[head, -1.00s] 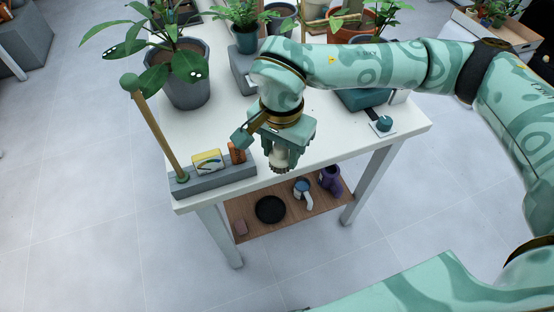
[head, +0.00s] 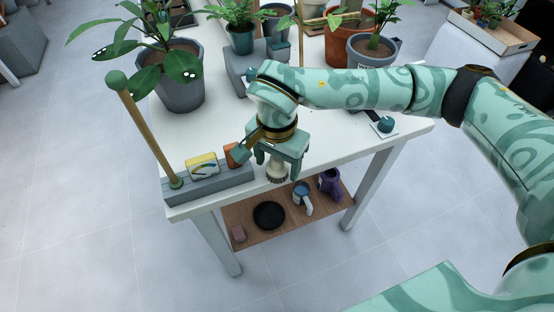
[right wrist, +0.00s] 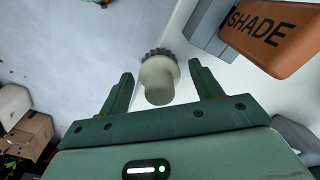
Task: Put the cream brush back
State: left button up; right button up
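The cream brush (head: 276,171) has a pale rounded handle and a dark bristle end pointing down. It is at the front edge of the white table (head: 325,140); I cannot tell if its bristles touch the top. My right gripper (head: 275,168) is above it, fingers pointing down. In the right wrist view the brush (right wrist: 157,80) sits between the fingertips of the right gripper (right wrist: 163,85), with a gap on both sides. These fingers are open. My left gripper is not in view.
A grey rack (head: 212,188) at the table's front left corner holds a yellow card (head: 202,166), an orange SHADE block (right wrist: 270,30) and a green-knobbed wooden stick (head: 148,135). A potted plant (head: 180,85) stands behind. The lower shelf (head: 250,230) bears mugs and a black dish (head: 269,215).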

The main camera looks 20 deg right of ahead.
jog(key=shift+r, duration=0.1)
pick_arm(q)
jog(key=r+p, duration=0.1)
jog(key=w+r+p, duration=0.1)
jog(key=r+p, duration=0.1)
jog(key=p, duration=0.1)
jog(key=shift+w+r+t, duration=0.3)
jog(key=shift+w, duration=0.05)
pick_arm(e)
notch_tip(320, 180, up, 12)
